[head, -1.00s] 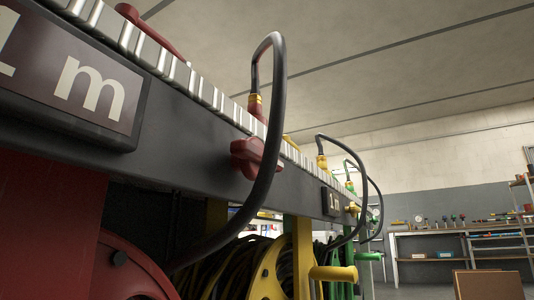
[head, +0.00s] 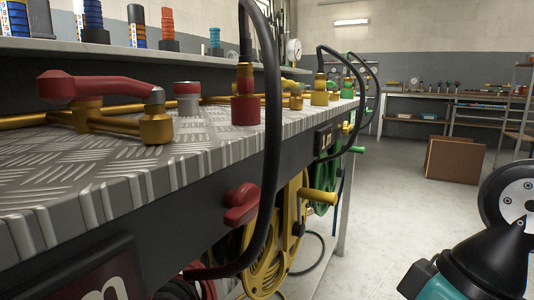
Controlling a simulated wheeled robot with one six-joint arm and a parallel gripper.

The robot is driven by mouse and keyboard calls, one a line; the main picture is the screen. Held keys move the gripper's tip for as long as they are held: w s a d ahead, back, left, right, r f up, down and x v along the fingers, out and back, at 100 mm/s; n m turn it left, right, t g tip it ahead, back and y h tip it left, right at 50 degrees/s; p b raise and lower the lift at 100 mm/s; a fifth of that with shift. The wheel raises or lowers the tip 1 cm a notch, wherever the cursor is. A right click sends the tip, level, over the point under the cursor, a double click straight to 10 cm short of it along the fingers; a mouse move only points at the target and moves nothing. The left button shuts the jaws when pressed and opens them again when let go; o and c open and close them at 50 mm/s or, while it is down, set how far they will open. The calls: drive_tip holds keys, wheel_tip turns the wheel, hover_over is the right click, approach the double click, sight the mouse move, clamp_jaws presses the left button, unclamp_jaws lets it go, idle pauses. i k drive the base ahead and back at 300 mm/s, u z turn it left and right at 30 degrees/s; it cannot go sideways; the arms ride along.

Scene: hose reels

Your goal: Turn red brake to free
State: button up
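A red knob (head: 241,205), which looks like the red brake, sits on the dark front face of the bench, just left of a hanging black hose. Its grip looks tilted, and I cannot tell which setting it marks. A separate red lever (head: 100,88) lies over brass pipework on the bench top. The red reel shows only in part, low behind the hose (head: 270,150). My gripper's fingers are not in view; only dark and teal parts, probably of my arm, show at the lower right, apart from the knob.
The bench top (head: 150,175) is ribbed metal plate. A yellow reel (head: 275,250) with a protruding yellow handle (head: 318,196) and a green reel (head: 330,180) stand further along. The floor (head: 400,190) to the right is open as far as a cardboard box (head: 456,160).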

sight(243, 204)
drive_tip(key=k, duration=0.95)
drive_tip(key=z, duration=1.4)
drive_tip(key=i, duration=1.25)
drive_tip(key=u, duration=1.8)
